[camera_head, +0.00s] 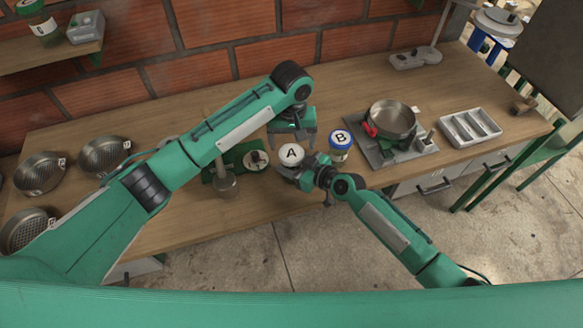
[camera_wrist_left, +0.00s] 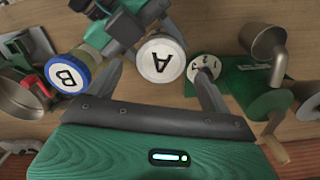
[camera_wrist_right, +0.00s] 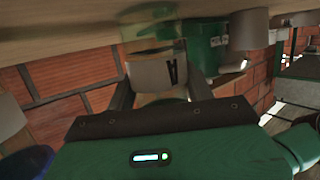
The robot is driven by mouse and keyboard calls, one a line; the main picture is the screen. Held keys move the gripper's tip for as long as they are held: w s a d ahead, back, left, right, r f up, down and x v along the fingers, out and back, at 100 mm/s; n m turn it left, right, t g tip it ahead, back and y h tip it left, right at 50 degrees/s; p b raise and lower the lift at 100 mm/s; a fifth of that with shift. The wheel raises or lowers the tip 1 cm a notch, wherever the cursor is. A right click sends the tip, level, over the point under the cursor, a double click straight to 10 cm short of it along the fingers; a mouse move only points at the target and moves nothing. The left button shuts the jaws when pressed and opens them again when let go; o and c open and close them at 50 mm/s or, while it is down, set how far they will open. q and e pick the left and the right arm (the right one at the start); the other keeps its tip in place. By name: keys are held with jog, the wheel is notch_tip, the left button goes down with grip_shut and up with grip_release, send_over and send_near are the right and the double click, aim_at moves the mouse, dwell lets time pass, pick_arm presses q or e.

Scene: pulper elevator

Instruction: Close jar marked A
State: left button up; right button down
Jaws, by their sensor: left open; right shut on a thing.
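Jar A has a round white lid (camera_head: 291,154) marked "A" on top, seen from above in the head view. The lid also shows in the left wrist view (camera_wrist_left: 161,60), between and just beyond the fingertips of my left gripper (camera_wrist_left: 160,78). That gripper (camera_head: 292,139) is open, pointing down at the jar's back side. My right gripper (camera_head: 298,171) is shut on jar A from the front right. In the right wrist view, a white surface with an "A" (camera_wrist_right: 155,76) sits between its fingers. I cannot tell how tightly the lid sits.
A jar with a blue-rimmed lid marked "B" (camera_head: 340,139) stands close right of jar A. A green device with a numbered dial (camera_head: 256,160) stands close left. A pan (camera_head: 391,119) on a grey stand and a divided tray (camera_head: 470,128) are further right. Sieves (camera_head: 40,172) lie left.

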aim_at(291, 153)
pick_arm(q)
jog(key=shift+r, duration=0.45)
jog(key=shift+c, duration=0.4)
jog(key=shift+r, duration=0.1)
jog(key=shift+r+n, duration=1.6)
jog(key=shift+r, duration=0.05)
jog(key=shift+f, duration=4.05)
